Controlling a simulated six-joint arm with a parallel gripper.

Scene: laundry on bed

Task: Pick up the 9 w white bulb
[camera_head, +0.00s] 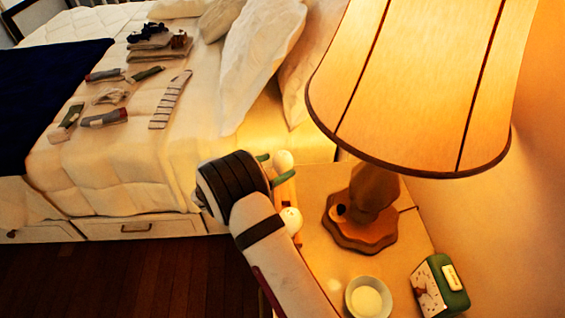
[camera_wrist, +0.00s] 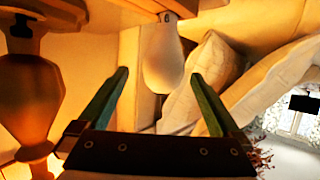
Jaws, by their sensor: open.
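A white bulb (camera_head: 282,160) stands at the bed-side edge of the nightstand, just beyond my gripper's fingers in the head view. In the wrist view the bulb (camera_wrist: 162,58) hangs base-up, as that picture appears inverted. Its base bears a dark mark that looks like a 6, or a 9 when turned over. My gripper (camera_head: 273,168) is open. In the wrist view its green fingers (camera_wrist: 160,73) lie left and right of the bulb with gaps on both sides. A second white bulb (camera_head: 291,220) stands nearer, beside my arm; its marking is unreadable.
A lamp (camera_head: 376,195) with a wide glowing shade stands right of the bulbs. A white bowl (camera_head: 369,298) and a green and white box (camera_head: 440,287) are at the front of the nightstand. The bed (camera_head: 130,165) with pillows and folded laundry lies to the left.

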